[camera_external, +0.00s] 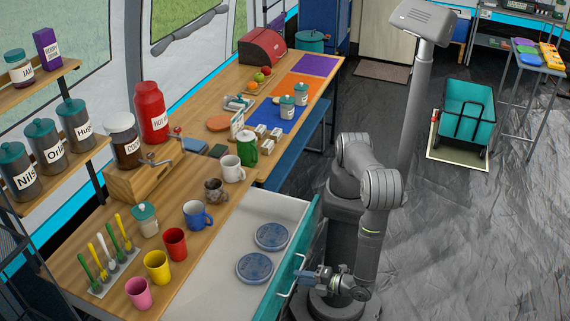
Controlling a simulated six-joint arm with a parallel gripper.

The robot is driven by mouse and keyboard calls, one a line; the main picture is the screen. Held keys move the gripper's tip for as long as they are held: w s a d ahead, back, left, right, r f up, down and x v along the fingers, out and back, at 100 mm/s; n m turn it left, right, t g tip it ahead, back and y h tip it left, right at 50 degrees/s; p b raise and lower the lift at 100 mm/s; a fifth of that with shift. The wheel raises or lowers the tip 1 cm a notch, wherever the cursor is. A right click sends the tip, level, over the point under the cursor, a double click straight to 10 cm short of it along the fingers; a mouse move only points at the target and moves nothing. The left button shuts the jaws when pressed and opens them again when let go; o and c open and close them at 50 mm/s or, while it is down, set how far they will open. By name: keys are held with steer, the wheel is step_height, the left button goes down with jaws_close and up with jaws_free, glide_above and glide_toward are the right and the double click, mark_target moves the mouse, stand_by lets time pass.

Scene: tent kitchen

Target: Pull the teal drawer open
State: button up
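The teal drawer (311,224) is pulled out from under the wooden counter, and its white inside (208,283) shows. Two round blue patterned things lie in it, one (271,236) farther back and one (255,268) nearer the camera. A pale bar handle (291,277) is on the drawer's teal front. My gripper (304,279) is at the handle, low on the right side of the drawer front. The fingertips are small here, and I cannot tell whether they are closed around the handle or only beside it.
On the counter (110,235) above the drawer stand pink (138,292), yellow (157,267), red (175,243) and blue (196,215) mugs near the edge. A blue bench (292,150) lies behind my arm. The dark floor to the right is clear up to a teal crate (468,104).

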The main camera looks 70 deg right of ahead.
steer(key=v, duration=1.5)
steer(key=x, duration=1.7)
steer(key=shift+w, duration=0.15)
steer(key=v, duration=1.7)
steer(key=shift+s, duration=0.2)
steer(key=shift+x, duration=8.8)
